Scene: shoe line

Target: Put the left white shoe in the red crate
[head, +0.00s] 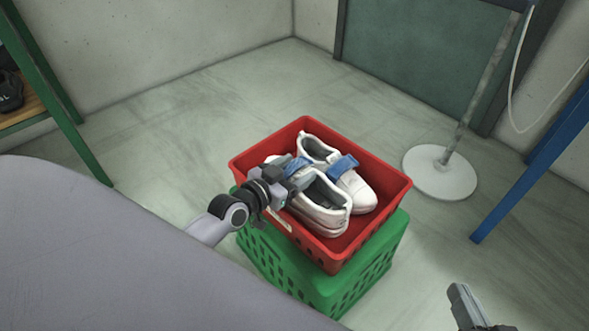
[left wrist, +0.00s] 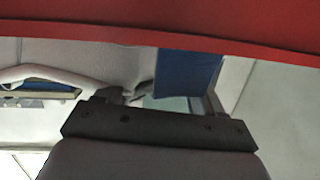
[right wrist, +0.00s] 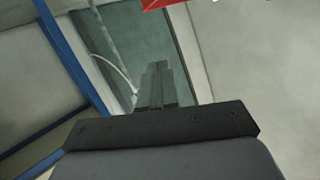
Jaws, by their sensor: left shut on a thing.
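Two white shoes with blue straps are at the red crate (head: 375,232) in the head view. The nearer white shoe (head: 325,217) has its opening toward the lower right and its toe partly hidden by my left gripper (head: 296,180). My left gripper is shut on this shoe near its blue strap, within the crate's outline; I cannot tell whether its sole touches the crate floor. The other white shoe (head: 360,192) lies beside it, turned the opposite way. The left wrist view shows a blue strap (left wrist: 188,75) close up. My right gripper (head: 462,296) is empty, fingers together (right wrist: 156,80).
The red crate stands on a green crate (head: 330,290). A round white stand base (head: 440,173) is on the floor to the right, near a blue post (head: 520,180). A green-framed shelf (head: 60,95) with a dark shoe (head: 10,92) is at far left.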

